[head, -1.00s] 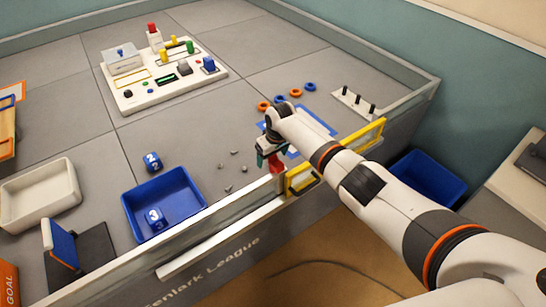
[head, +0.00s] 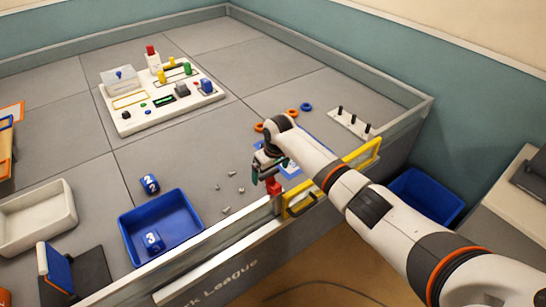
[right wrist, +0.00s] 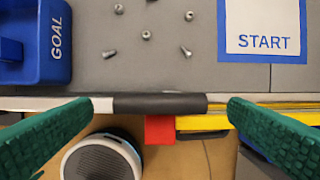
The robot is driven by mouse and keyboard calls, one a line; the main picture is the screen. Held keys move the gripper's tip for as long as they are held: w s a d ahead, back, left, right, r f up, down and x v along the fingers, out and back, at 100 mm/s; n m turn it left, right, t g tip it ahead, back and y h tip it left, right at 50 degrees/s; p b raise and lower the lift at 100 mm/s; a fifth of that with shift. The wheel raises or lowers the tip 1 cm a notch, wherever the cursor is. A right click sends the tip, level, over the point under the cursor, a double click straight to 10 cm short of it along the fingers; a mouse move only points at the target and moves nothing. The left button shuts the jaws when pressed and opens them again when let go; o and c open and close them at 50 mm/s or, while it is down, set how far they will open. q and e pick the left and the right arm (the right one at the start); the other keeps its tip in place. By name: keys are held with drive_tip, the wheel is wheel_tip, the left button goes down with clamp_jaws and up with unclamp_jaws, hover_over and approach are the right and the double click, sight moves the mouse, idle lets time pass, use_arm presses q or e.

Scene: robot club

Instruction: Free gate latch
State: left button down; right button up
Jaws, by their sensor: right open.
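The yellow-framed gate (head: 362,153) is at the field's front wall, partly behind my right arm. A red latch piece (head: 273,187) is at the gate's left end; it shows as a red block (right wrist: 159,129) in the right wrist view. A dark grey bar (right wrist: 160,104) lies along the wall top there, between my fingertips in the picture. My right gripper (head: 265,172) is open over the latch, its green fingers (right wrist: 160,112) either side of the bar, with visible gaps. I cannot tell its height above the bar. My left gripper is not in view.
A blue bin (head: 127,232) with a numbered die stands left of the latch. Several small screws (right wrist: 146,35) lie on the floor behind the wall. A blue-edged START mat (right wrist: 265,52) is behind the gate. Another blue bin (head: 425,197) is outside the field.

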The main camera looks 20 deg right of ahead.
sight(274, 185)
drive_tip(key=v, duration=0.8)
drive_tip(key=shift+f, duration=0.1)
